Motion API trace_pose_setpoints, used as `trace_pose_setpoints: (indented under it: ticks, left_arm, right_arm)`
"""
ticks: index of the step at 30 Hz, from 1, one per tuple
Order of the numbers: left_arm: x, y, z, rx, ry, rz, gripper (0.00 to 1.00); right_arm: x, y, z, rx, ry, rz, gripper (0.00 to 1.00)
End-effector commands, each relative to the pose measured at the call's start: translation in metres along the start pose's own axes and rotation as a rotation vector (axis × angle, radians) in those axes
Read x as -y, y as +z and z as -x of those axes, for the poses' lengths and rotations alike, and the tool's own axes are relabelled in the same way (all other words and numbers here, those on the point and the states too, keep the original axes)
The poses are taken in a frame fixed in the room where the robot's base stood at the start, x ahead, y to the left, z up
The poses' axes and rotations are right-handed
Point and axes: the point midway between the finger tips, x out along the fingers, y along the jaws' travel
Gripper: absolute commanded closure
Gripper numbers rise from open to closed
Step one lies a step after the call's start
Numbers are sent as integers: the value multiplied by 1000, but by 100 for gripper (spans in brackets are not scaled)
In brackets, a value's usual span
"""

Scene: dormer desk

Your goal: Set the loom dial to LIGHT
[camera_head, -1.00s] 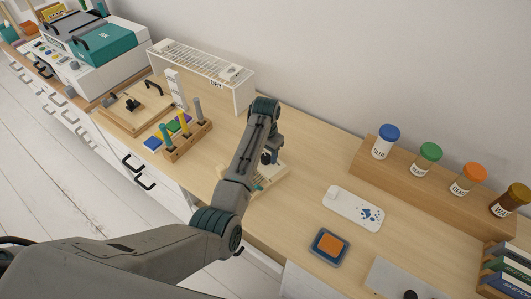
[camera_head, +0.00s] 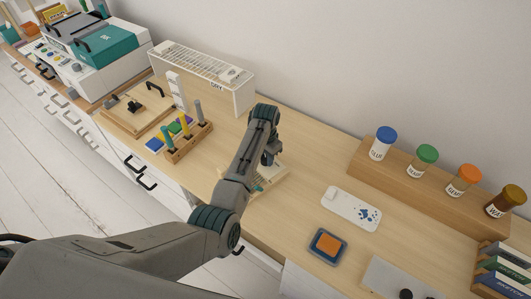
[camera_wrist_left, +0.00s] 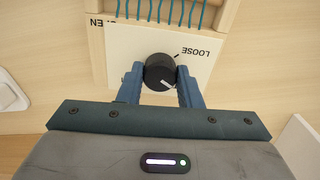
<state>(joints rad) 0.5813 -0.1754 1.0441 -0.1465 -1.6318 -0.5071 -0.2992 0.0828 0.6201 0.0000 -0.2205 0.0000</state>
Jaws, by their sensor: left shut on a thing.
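The loom (camera_head: 271,183), a pale wooden frame with teal threads, stands near the desk's front edge, partly hidden by my left arm. In the left wrist view its dial (camera_wrist_left: 158,67) is a black round knob on a white plate (camera_wrist_left: 122,47). A white line on the knob points toward the lower right. LOOSE is printed upside down on the plate to the right of the knob. Other lettering at upper left is partly cut off, and I read no LIGHT there. My left gripper (camera_wrist_left: 160,78) is shut on the knob, one blue finger on each side. My right gripper is not in view.
A wooden peg stand (camera_head: 188,143) is left of the loom, and a white slotted box (camera_head: 204,78) is behind. A white tray with blue spots (camera_head: 351,208) and an orange pad in a blue case (camera_head: 328,245) lie to the right. Jars stand on a wooden riser (camera_head: 418,190).

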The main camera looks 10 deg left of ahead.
Motion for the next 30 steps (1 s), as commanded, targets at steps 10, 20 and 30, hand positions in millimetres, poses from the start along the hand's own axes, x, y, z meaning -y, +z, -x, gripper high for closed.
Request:
trace_pose_setpoints:
  ticks: [10, 20, 30]
  left_arm:
    - [0, 0, 2, 0, 1, -245, 91]
    - [0, 0, 0, 0, 0, -251, 62]
    - [0, 0, 1, 0, 0, -250, 46]
  right_arm:
    - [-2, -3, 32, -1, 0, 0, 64]
    - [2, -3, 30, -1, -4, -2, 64]
    - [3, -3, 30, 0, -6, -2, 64]
